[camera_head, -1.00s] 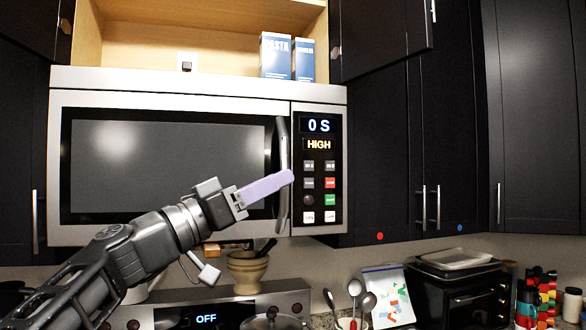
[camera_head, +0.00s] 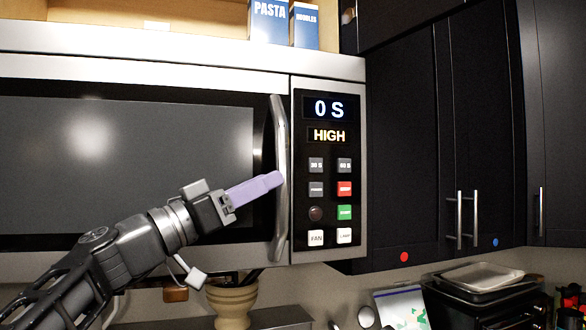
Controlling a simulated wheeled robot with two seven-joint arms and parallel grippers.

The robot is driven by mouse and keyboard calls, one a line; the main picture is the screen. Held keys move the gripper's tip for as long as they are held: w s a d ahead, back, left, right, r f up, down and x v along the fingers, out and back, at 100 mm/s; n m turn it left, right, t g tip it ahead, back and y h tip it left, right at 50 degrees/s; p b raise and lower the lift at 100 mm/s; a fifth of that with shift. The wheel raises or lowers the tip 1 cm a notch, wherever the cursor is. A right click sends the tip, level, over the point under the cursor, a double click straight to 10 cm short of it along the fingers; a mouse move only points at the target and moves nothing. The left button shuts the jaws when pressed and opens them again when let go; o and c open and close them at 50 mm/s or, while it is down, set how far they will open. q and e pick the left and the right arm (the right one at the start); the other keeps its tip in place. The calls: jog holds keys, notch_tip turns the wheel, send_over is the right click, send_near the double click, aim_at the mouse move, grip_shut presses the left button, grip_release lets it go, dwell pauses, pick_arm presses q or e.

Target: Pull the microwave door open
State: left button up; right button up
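The microwave (camera_head: 180,68) has a silver frame, a dark window and a control panel (camera_head: 328,215) reading 0 S and HIGH. Its door (camera_head: 120,160) looks shut, flush with the panel. A curved silver vertical handle (camera_head: 280,130) runs along the door's right edge. My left gripper (camera_head: 272,181) comes in from the lower left, and its pale purple fingers point right. Their tips lie at the handle's left side, around its middle height. The fingers overlap into one bar, so the gap between them and any contact with the handle are hidden. My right gripper is out of view.
Blue pasta (camera_head: 269,22) and noodle (camera_head: 304,27) boxes stand on the shelf above. Dark cabinets (camera_head: 405,150) flank the microwave on the right. Below are a beige pot (camera_head: 232,300) and a dark toaster oven (camera_head: 485,308) with a tray (camera_head: 482,276) on top.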

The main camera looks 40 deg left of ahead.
aim_at(289, 170)
pick_arm(q)
jog(key=shift+w+a, duration=0.15)
jog(key=p+x, duration=0.3)
jog(key=x, duration=0.4)
jog(key=shift+r+p, duration=0.1)
jog(key=shift+p, duration=0.3)
jog(key=shift+w+r, duration=0.1)
jog(key=shift+w, duration=0.2)
grip_shut()
dwell(1.1)
